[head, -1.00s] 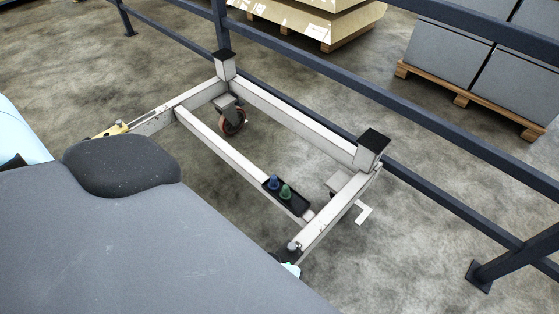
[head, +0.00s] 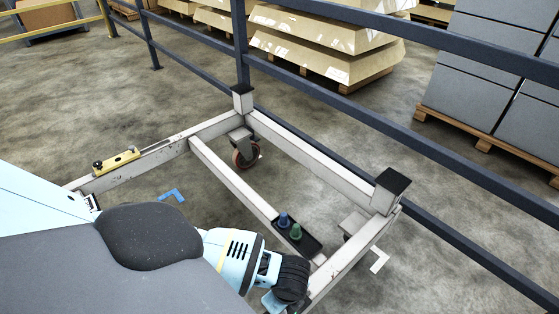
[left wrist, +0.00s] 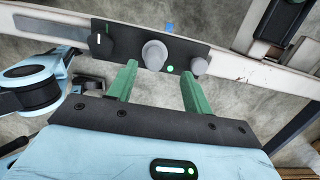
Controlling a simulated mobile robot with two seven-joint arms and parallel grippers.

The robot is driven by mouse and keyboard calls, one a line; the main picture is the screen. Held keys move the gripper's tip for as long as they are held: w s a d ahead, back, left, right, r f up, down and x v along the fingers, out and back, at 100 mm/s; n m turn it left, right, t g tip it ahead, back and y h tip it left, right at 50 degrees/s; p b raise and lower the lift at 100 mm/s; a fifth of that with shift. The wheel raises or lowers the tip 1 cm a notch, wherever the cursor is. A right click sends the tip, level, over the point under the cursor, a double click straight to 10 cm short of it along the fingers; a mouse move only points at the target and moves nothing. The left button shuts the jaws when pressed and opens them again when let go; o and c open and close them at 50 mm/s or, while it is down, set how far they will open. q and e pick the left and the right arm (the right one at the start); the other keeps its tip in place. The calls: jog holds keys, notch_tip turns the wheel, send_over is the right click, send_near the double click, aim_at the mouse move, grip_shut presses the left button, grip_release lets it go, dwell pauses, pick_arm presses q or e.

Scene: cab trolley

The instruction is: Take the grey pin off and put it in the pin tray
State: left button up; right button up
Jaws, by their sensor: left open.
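The black pin tray (head: 312,248) sits on the inner beam of the white trolley frame. A blue pin (head: 284,219) and a green pin (head: 296,230) stand upright in it. In the left wrist view, a large grey pin (left wrist: 154,54) stands on a dark plate (left wrist: 182,46) on a white beam. A smaller grey knob (left wrist: 199,67) is to its right. My left gripper (left wrist: 157,80) is open, its green fingers just short of the plate and to either side of the large grey pin. In the head view, my arm hides the trolley's near corner. My right gripper does not show.
The white trolley frame (head: 310,160) has black-capped posts and a caster (head: 246,155). A yellow plate (head: 116,160) lies on its left beam. A dark blue railing (head: 360,105) runs behind it. Loaded pallets stand beyond the railing.

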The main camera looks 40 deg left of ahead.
pick_arm(q)
jog(key=shift+s+a+f+b, duration=0.15)
jog(key=shift+f+b, duration=0.1)
jog(key=shift+f, duration=0.8)
jog(key=shift+s+a+f+b, duration=0.1)
jog(key=shift+f+b, duration=0.15)
jog(key=shift+f, duration=0.8)
jog(key=shift+s+a+f+b, duration=0.15)
jog(key=shift+f+b, duration=0.1)
jog(key=shift+f, duration=0.8)
grip_shut()
